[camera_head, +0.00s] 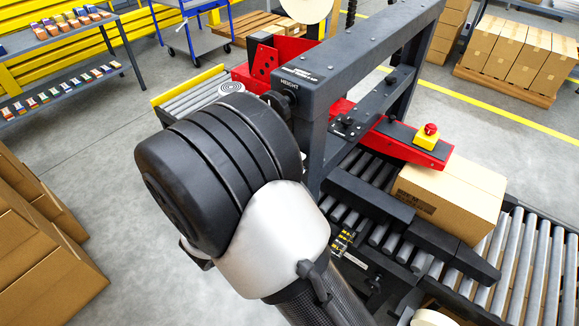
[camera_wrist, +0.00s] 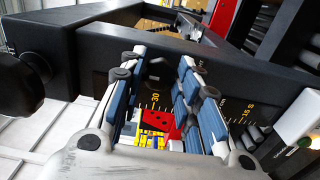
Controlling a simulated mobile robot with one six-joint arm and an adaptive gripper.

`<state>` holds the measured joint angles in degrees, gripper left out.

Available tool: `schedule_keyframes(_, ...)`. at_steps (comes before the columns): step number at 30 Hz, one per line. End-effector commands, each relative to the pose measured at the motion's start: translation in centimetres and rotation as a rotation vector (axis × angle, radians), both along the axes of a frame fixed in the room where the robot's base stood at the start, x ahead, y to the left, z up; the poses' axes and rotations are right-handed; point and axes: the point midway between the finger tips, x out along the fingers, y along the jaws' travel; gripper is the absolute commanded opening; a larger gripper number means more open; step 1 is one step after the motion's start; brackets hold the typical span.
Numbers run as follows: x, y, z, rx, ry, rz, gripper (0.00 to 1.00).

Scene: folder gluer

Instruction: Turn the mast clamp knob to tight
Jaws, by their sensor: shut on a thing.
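In the wrist view my gripper (camera_wrist: 161,70) has its two blue-padded fingers on either side of a small dark part at the face of the black mast beam (camera_wrist: 85,50). I take this part for the mast clamp knob (camera_wrist: 154,73); it is mostly lost against the beam, and its turn cannot be read. My gripper is shut on it. A scale with yellow marks and numbers, 30 and 15 among them, lies on the beam behind the fingers. In the head view my wrist hides the gripper and the knob.
A round black knob (camera_wrist: 24,86) stands out at the left in the wrist view. In the head view a carton (camera_head: 450,196) sits on the roller conveyor (camera_head: 530,262), under a red arm with a yellow-based stop button (camera_head: 427,136). Cartons stand at the left (camera_head: 50,250).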

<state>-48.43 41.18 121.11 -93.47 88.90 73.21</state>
Motion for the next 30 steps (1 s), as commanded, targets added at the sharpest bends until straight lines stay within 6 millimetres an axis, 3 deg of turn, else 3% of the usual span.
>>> schedule_keyframes(6, 0.0, 0.0, 0.0, 0.001, 0.001, -0.002, 0.07)
schedule_keyframes(7, 0.0, -0.1, 0.0, 0.001, 0.001, -0.002, 0.32)
schedule_keyframes(15, 0.0, 0.0, 0.0, 0.000, 0.000, -0.001, 0.50)
schedule_keyframes(25, -0.1, 0.1, 0.0, -0.001, 0.001, 0.000, 0.50)
schedule_keyframes(30, -1.5, 1.4, 0.0, 0.001, 0.001, 0.004, 0.50)
